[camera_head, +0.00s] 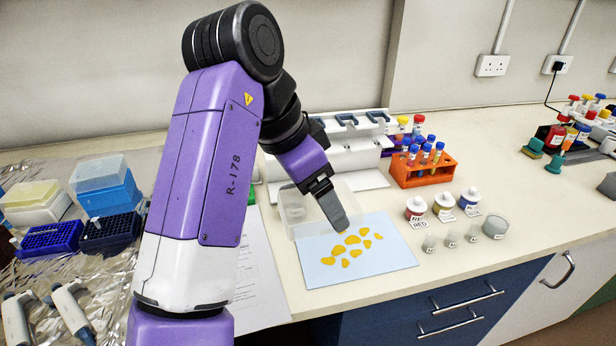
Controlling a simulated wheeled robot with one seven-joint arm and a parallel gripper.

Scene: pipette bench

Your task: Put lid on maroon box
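I cannot make out a maroon box or a loose lid for it; my arm covers part of the bench. My gripper (338,217) points down above the back edge of a light blue sheet (385,272) with several yellow-orange pieces on it. I see the fingers edge-on, so their opening does not show, and I see nothing held. A clear, colourless container (292,208) stands just behind and left of my gripper, partly covered by it.
An orange tube rack (420,172) stands behind right, with small labelled pots (443,204) and clear cups in front. Blue tip boxes (106,188), dark racks and pipettes (72,308) lie on foil at left. Bare bench shows right of the pots.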

